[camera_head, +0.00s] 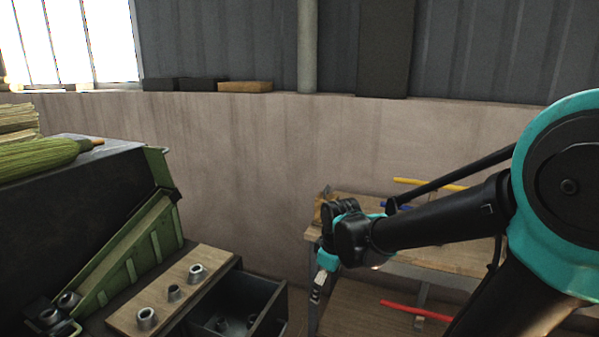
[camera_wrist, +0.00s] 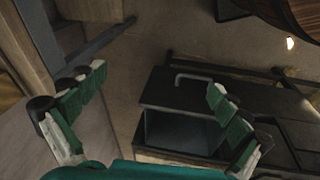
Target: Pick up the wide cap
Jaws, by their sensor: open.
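Several metal caps sit on a wooden board in the head view: one at the far end (camera_head: 196,272), a smaller one in the middle (camera_head: 173,292), and one at the near end (camera_head: 147,318). The far and near caps look wider than the middle one; I cannot tell which is the wide cap. My gripper (camera_head: 320,280) hangs to the right of the board, apart from the caps. No cap is clear in that view.
The dark open drawer (camera_head: 262,308) beside the wooden board (camera_head: 125,319) holds small dark parts. A wooden shelf table (camera_head: 360,310) stands to the right, close to my gripper.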

